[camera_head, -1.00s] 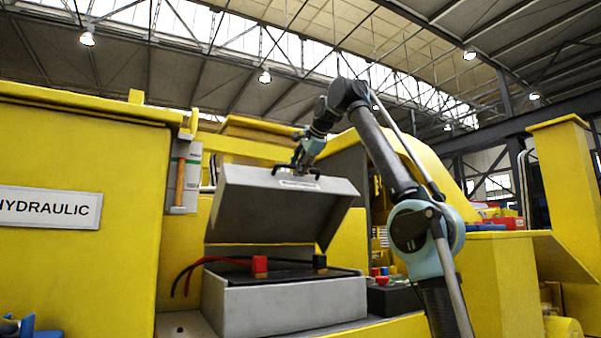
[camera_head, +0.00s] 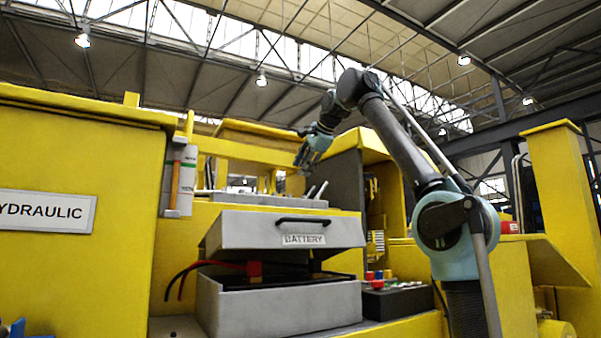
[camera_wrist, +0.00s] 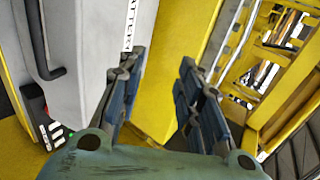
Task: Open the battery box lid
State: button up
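The grey battery box (camera_head: 280,308) stands on a yellow ledge, with a red terminal (camera_head: 254,269) showing inside. Its grey lid (camera_head: 240,231) is partly open, tilted above the box with a gap at the front. The lid's front face bears a black handle (camera_head: 300,221) and a BATTERY label. My gripper (camera_head: 302,163) is above the lid, clear of the handle. In the wrist view my gripper (camera_wrist: 158,72) has its blue fingers apart with nothing between them. The handle (camera_wrist: 40,40) and lid (camera_wrist: 85,60) show to their left.
A dark control box with coloured buttons (camera_head: 398,301) sits right of the battery box. Levers (camera_head: 315,190) rise behind the lid.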

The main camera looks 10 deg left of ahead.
jog(key=s+d, duration=0.4)
jog(key=s, duration=0.1)
jog(key=shift+d, duration=0.1)
dwell(0.7)
